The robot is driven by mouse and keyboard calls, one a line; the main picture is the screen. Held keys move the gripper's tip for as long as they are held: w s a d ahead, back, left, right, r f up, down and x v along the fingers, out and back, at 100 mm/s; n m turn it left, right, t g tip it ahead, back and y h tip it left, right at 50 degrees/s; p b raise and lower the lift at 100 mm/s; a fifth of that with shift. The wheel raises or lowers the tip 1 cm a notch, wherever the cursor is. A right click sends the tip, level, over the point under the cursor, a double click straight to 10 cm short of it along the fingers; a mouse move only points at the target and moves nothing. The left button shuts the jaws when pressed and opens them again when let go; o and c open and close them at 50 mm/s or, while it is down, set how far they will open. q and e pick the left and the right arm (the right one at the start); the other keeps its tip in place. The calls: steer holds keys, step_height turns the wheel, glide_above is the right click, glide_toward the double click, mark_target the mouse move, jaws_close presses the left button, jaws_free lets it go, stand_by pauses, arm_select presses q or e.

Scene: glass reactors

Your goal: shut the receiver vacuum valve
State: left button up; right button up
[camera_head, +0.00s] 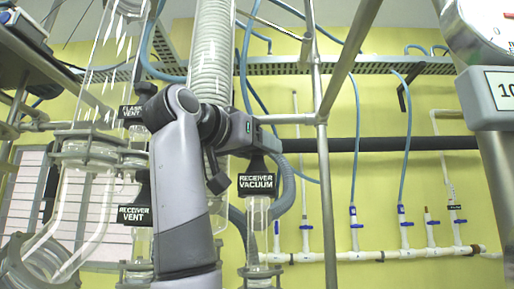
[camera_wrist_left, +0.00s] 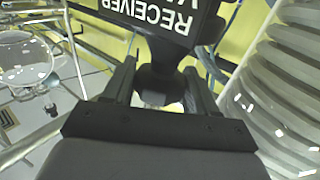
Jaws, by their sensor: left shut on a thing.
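The receiver vacuum valve (camera_head: 257,163) is a black fitting on top of a clear glass tube, with a black "RECEIVER VACUUM" label (camera_head: 257,184) just below it. My left gripper (camera_head: 262,147) is at the valve, above the label. In the left wrist view, the two dark fingers (camera_wrist_left: 160,88) stand on either side of the black valve handle (camera_wrist_left: 157,82) and are shut on it. The label also shows there, upside down, at the top (camera_wrist_left: 165,15). The handle's exact angle is hard to tell. My right gripper is not in view.
"RECEIVER VENT" (camera_head: 135,215) and "FLASK VENT" (camera_head: 131,112) labels hang left of my arm. A metal post (camera_head: 326,180) stands right of the valve. White pipes with blue-handled taps (camera_head: 404,222) line the yellow wall.

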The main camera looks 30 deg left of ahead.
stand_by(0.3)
arm_select(q)
steer(key=o, duration=0.9)
steer(key=shift+o, duration=0.2)
steer(key=shift+y, duration=0.3)
